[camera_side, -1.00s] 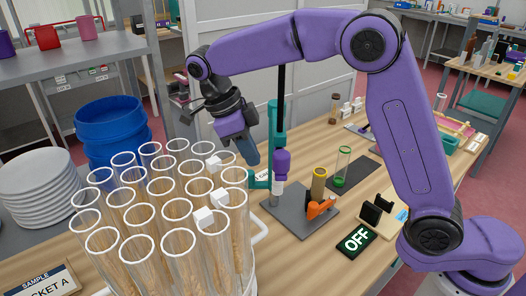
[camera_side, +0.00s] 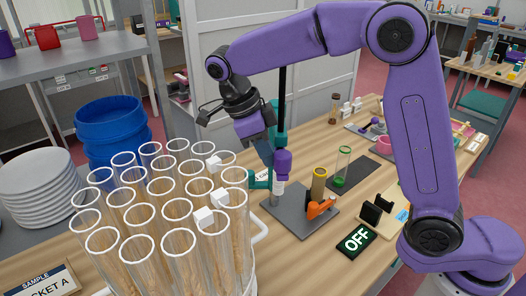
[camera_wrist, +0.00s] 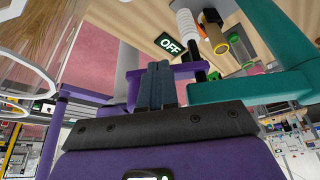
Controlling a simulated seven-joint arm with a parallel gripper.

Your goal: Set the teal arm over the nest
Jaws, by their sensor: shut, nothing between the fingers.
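The teal arm (camera_side: 279,117) is partly hidden behind my gripper and the black post in the side view. A teal piece (camera_side: 260,181) shows lower down beside the grey base plate. In the wrist view the teal arm (camera_wrist: 245,89) runs right of my fingers. A brass cup with a yellow rim (camera_side: 319,183) stands on the base plate (camera_side: 290,216); I cannot tell whether it is the nest. My gripper (camera_side: 266,157) is shut and empty, close to the purple part (camera_side: 282,163) on the post. In the wrist view my shut fingers (camera_wrist: 158,70) are beside the teal arm, contact unclear.
A rack of tall clear tubes (camera_side: 165,215) stands left of the base plate. An orange lever (camera_side: 320,208), an OFF sign (camera_side: 356,241), a black holder (camera_side: 376,211) and a green-based tube (camera_side: 342,168) are to the right. Blue tubs (camera_side: 112,130) stand behind the rack.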

